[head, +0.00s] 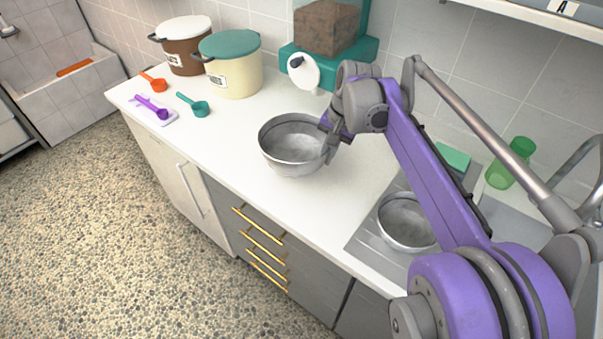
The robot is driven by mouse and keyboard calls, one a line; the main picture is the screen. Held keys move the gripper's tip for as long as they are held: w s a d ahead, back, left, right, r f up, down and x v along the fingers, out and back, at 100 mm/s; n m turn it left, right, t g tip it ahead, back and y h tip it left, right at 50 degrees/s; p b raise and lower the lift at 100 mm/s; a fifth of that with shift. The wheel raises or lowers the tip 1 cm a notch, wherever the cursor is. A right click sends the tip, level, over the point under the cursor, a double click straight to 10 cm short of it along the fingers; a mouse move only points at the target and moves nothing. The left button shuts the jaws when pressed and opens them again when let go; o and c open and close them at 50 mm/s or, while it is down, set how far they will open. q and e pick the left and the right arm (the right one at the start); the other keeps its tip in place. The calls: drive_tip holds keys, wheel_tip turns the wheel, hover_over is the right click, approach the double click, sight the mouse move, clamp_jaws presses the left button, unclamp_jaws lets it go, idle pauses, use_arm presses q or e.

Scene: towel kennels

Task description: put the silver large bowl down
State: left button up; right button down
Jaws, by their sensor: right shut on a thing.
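A silver large bowl (286,151) is over the middle of the white counter, upright with its open top facing up. My right gripper (330,146) is shut on the bowl's right rim. I cannot tell whether the bowl's base touches the counter. The inside of the bowl that shows is bare metal. My left gripper does not show. A second silver bowl (400,226) sits on the grey sink drainer at the lower right, partly hidden behind my right arm.
The white counter (221,137) is clear left of the bowl. Farther left lie orange (155,84), purple (150,105) and teal (197,106) scoops. Brown (184,52) and cream (233,72) bins and a teal dispenser (349,50) stand behind. A green cup (509,165) is near the sink.

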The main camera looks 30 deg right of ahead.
hover_over(322, 186)
drive_tip(key=f, duration=0.4)
drive_tip(key=shift+s+d+f, duration=0.1)
drive_tip(key=shift+s+d, duration=0.2)
drive_tip(key=shift+s+d+x, duration=0.1)
drive_tip(key=shift+s+x, duration=0.05)
drive_tip(key=shift+x, duration=0.8)
drive_tip(key=shift+s+d+x, duration=0.15)
drive_tip(key=shift+s+x, duration=0.05)
drive_tip(key=shift+x, duration=0.75)
drive_tip(key=shift+f+b, duration=0.2)
drive_tip(key=shift+b, duration=0.1)
drive_tip(key=c, duration=1.5)
unclamp_jaws()
drive_tip(key=shift+f, duration=0.15)
drive_tip(key=o, duration=0.5)
